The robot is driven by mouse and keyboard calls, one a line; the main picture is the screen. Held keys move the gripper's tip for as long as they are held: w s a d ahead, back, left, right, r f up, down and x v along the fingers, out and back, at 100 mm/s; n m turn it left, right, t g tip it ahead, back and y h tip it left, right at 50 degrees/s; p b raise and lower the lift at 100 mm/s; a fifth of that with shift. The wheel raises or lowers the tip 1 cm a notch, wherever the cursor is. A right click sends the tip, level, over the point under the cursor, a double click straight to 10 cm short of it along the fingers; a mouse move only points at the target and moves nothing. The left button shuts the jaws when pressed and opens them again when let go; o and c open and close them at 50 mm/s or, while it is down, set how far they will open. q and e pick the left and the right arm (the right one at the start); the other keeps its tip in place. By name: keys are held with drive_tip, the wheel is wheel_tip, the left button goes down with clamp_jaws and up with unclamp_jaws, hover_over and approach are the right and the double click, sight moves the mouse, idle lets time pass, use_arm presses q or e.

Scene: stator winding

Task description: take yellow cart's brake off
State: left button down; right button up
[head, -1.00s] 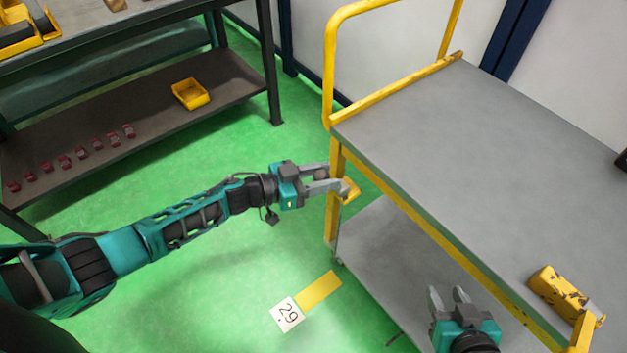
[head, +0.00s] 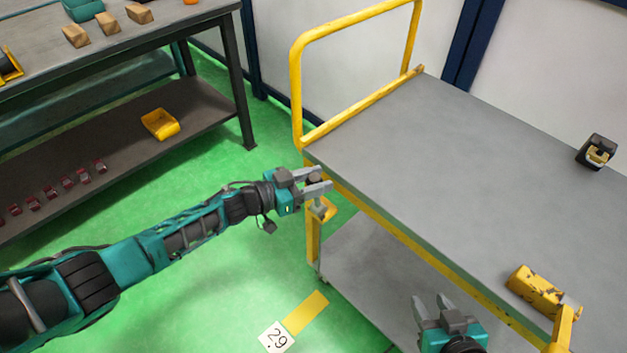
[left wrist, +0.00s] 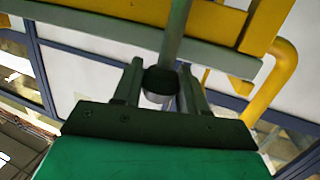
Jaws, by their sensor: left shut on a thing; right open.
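The yellow cart (head: 345,121) stands at the right with a grey top (head: 430,150) and a yellow rail frame. My left gripper (head: 320,183) is at the cart's near left corner, just below the top's edge. It is shut on a dark round brake knob (left wrist: 160,80); in the left wrist view a grey rod runs up from it past the cart's yellow frame. A yellow bracket (head: 329,211) sits just below the fingers in the head view. My right gripper (head: 434,305) is open and empty, in front of the cart's near long side.
A yellow block (head: 540,289) and a dark device (head: 597,151) lie on the cart top. A dark workbench (head: 225,60) at the left holds wooden blocks, with a yellow bin (head: 160,124) on its lower shelf. Green floor lies open between. A floor sign reads 29 (head: 277,337).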

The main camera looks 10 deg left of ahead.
use_arm(q)
drive_tip(key=shift+w+d+r, duration=0.2)
drive_tip(key=shift+r, duration=0.25)
drive_tip(key=c, duration=1)
unclamp_jaws()
drive_tip(key=o, duration=0.3)
drive_tip(key=shift+f, duration=0.2)
drive_tip(key=shift+o, duration=0.2)
drive_tip(key=shift+f, duration=0.1)
drive_tip(key=shift+s, duration=0.1)
drive_tip(key=shift+s+a, duration=0.1)
drive_tip(key=shift+a, duration=0.15)
drive_tip(key=p+v, duration=0.1)
drive_tip(key=v, duration=1.1)
drive_tip(key=shift+p, duration=0.3)
drive_tip(key=shift+s, duration=0.15)
